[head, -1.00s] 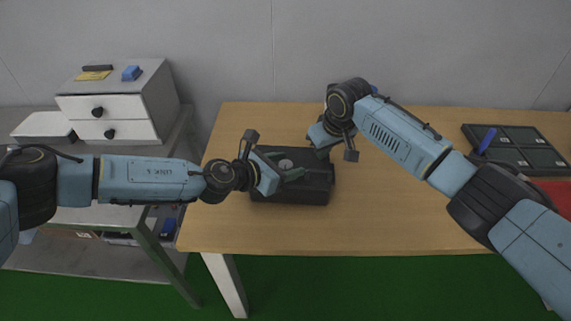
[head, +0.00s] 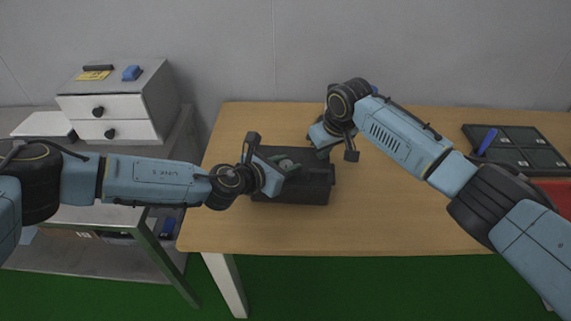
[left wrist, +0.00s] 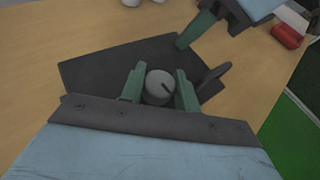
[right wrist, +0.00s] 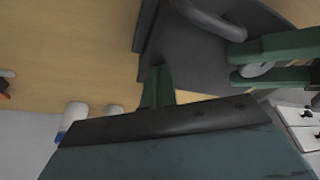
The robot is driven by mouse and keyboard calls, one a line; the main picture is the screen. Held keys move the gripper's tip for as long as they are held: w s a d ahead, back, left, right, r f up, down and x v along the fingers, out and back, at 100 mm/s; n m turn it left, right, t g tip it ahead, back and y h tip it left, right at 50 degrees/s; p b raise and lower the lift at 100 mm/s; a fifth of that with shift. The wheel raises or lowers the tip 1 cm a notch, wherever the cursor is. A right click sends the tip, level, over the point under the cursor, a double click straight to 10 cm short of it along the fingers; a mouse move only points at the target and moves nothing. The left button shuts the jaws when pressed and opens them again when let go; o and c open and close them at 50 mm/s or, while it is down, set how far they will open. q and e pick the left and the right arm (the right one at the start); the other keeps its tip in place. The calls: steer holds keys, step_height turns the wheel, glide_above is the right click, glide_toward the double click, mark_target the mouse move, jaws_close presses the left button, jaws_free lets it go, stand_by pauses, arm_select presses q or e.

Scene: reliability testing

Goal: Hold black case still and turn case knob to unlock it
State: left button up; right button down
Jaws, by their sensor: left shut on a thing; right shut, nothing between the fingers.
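The black case (head: 300,192) lies flat on the wooden table, and it also shows in the left wrist view (left wrist: 90,72) and the right wrist view (right wrist: 190,70). Its round grey knob (left wrist: 158,84) is on the upper face. My left gripper (left wrist: 159,88) is shut on the knob, one green finger on each side. My right gripper (head: 321,151) is shut with nothing between its fingers. Its fingertips are at the case's far right edge; the right wrist view does not show clearly whether they touch it.
A white drawer unit (head: 115,105) stands on a side table at left, with small items on top. A dark divided tray (head: 517,150) and a red bin (head: 555,190) are at the right. The table's front middle is clear.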

arm_select(q)
steer(key=n+t+y, duration=0.2)
steer(key=n+y, duration=0.1)
steer(key=shift+s+d, duration=0.1)
steer(key=shift+d, duration=0.1)
steer(key=n+t+y, duration=0.1)
steer(key=n+y, duration=0.3)
steer(key=shift+y, duration=0.3)
steer(key=n+y, duration=0.5)
steer(key=y, duration=0.1)
steer(key=shift+a, duration=0.25)
steer(key=o, duration=1)
steer(key=shift+g, duration=0.3)
